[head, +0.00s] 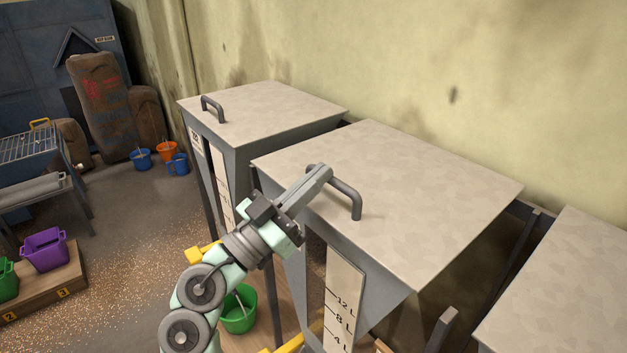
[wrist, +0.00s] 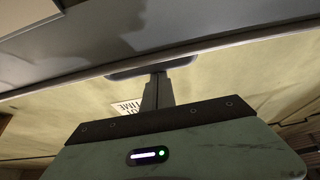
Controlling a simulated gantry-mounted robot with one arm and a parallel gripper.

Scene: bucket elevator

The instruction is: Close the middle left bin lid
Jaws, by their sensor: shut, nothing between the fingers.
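The bin in the middle of the head view has a pale, mottled lid (head: 400,185) with a dark bar handle (head: 345,197) at its front edge. The lid lies flat, or nearly so, across the bin top; I see no clear gap. My gripper (head: 322,170) is shut and empty, its fingertips over the front edge of this lid beside the handle's left end. Whether they touch the handle or lid, I cannot tell. In the wrist view the closed fingers (wrist: 155,90) point at a dark bar, which looks like the handle (wrist: 150,68).
Another lidded bin (head: 260,110) stands to the left and a third lid (head: 570,290) to the right. A wall (head: 400,60) rises behind them. A green bucket (head: 240,312) stands below my arm. Buckets, sacks (head: 105,105) and a rack (head: 28,145) stand at the left.

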